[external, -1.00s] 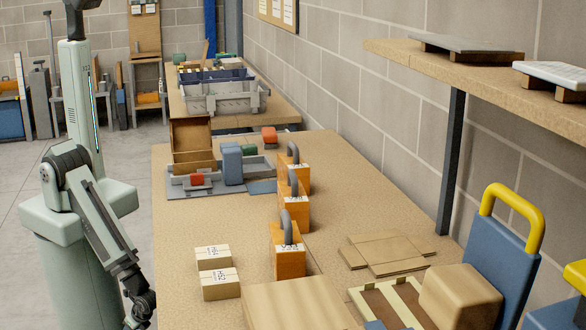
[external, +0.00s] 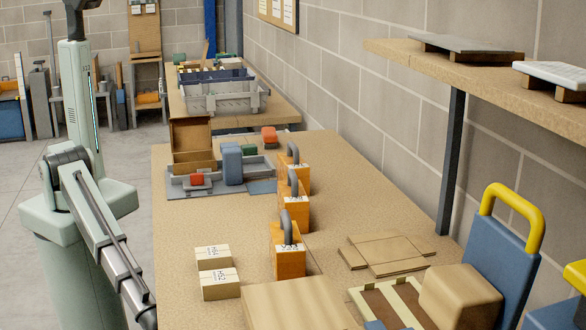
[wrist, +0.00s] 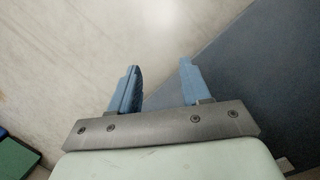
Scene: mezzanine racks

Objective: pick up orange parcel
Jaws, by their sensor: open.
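Three orange parcels with grey loop handles stand in a row along the middle of the table in the external view: a near one (external: 289,263), a middle one (external: 294,214) and a far one (external: 296,176). The near one has a printed label. They stand upright and apart from my gripper. My gripper (wrist: 158,68) shows in the wrist view with its two blue fingers apart and nothing between them. It faces a pale surface and a dark blue-grey surface; no orange parcel shows there. In the external view my gripper is out of frame below the bottom edge.
Two labelled cartons, a far one (external: 213,257) and a near one (external: 220,284), sit left of the near parcel. Flat boards (external: 385,254) lie to the right. A blue hand truck (external: 505,240) bears a brown box (external: 460,296). A shelf (external: 480,75) overhangs the right side.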

